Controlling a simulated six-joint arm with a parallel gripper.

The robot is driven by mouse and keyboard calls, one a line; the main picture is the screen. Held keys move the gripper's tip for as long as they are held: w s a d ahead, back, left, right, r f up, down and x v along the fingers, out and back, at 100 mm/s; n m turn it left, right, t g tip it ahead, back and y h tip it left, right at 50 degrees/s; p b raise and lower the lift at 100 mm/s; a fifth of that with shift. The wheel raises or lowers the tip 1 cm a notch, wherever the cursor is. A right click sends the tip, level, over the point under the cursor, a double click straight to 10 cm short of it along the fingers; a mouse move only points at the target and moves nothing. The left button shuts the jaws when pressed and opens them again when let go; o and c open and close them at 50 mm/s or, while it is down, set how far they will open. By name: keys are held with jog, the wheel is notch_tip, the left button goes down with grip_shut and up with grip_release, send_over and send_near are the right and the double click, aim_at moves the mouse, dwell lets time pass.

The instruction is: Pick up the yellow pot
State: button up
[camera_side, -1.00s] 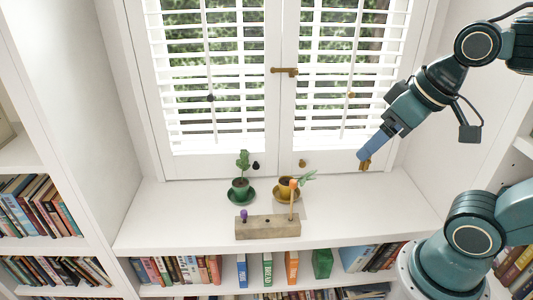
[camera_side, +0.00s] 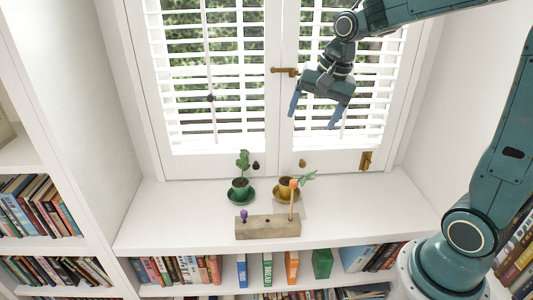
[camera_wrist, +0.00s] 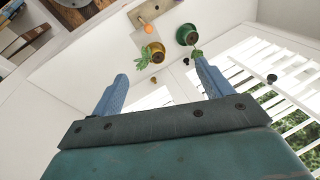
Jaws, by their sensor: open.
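The yellow pot (camera_side: 282,193) with a small leafy plant stands upright on a yellow saucer on the white sill, right of centre. An orange-topped peg (camera_side: 293,184) partly hides it in the side view. The pot also shows in the wrist view (camera_wrist: 159,54), beyond and between the finger tips. My gripper (camera_side: 315,110) is open and empty, well above the pot and in front of the shutters, fingers pointing down. Its spread blue fingers also show in the wrist view (camera_wrist: 159,74).
A green pot (camera_side: 240,190) with a plant stands on a green saucer to the left. A wooden block (camera_side: 268,231) with a purple knob (camera_side: 244,215) and the orange-topped peg lies in front. The sill's right part (camera_side: 375,205) is clear. Books fill shelves below.

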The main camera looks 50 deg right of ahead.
jog(key=w+d+f+m+y, duration=0.1)
jog(key=w+d+f+m, duration=0.5)
jog(key=f, duration=0.5)
jog(key=w+d+f+m+g+y, duration=0.1)
jog(key=w+d+f+m, duration=0.5)
jog(key=f, duration=0.5)
jog(key=shift+d+m+g, duration=0.3)
jog(key=shift+d+m, duration=0.3)
jog(key=shift+d, duration=0.35)
send_over(287, 182)
jog(key=s, duration=0.1)
jog(key=shift+d+f, duration=0.15)
jog(key=shift+f, duration=1.9)
jog(key=shift+d+f, duration=0.15)
jog(key=shift+f, duration=1.9)
jog(key=shift+x, duration=2.6)
jog(key=shift+s, duration=0.1)
jog(key=shift+c, duration=0.5)
